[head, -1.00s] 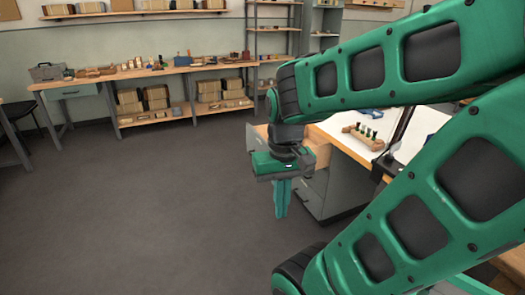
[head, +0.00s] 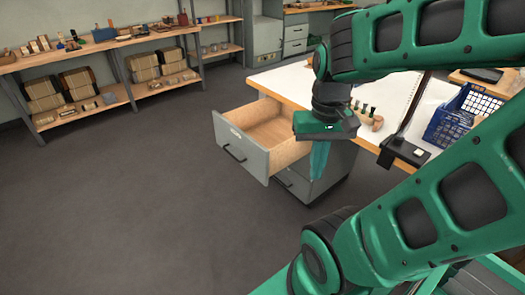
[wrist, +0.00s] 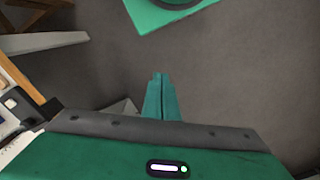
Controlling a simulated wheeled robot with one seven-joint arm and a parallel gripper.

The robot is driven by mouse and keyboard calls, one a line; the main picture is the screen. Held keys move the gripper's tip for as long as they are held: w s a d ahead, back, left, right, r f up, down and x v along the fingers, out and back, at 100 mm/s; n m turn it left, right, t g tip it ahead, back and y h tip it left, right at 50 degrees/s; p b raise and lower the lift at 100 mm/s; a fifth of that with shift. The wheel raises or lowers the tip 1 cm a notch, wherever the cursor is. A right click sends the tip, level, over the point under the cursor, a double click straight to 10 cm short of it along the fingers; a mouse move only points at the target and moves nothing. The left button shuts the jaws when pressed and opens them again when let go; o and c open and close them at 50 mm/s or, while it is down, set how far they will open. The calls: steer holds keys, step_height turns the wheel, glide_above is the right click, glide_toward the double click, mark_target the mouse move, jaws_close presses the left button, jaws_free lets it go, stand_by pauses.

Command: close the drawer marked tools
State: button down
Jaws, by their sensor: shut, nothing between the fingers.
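A grey-fronted drawer with a wooden inside (head: 243,152) stands pulled out from the workbench's cabinet in the head view. It has a dark handle and a small pale label too small to read, so I cannot tell whether it is the tools drawer. It looks empty where its inside shows. My gripper (head: 318,174) points down with its fingers together, in front of the drawer's right side in the picture. I cannot tell whether it touches the drawer. In the wrist view the gripper (wrist: 159,76) is shut and empty above the floor.
A lower drawer (head: 293,185) sits below the open one. The workbench top (head: 290,82) carries a wooden block with dark pegs (head: 369,118) and a blue crate (head: 462,115). Shelving (head: 125,90) stands at the back left. The floor on the left is clear.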

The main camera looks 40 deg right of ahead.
steer(key=w+d+f+n+t+h, duration=0.1)
steer(key=w+d+f+h, duration=0.15)
steer(key=w, duration=0.55)
steer(key=w+d+f+n+t+h, duration=0.15)
steer(key=w+f, duration=0.25)
steer(key=w, duration=0.4)
steer(key=w+a+f+n+t+h, duration=0.1)
steer(key=w+a+f+n, duration=0.1)
steer(key=w+f, duration=0.45)
steer(key=w+a+f+n+t+h, duration=0.15)
steer(key=w+f, duration=0.25)
steer(key=w, duration=0.5)
glide_toward(259, 158)
steer(key=x, duration=0.4)
steer(key=shift+d+r+y, duration=0.1)
steer(key=shift+d+y, duration=0.15)
steer(key=shift+y, duration=0.2)
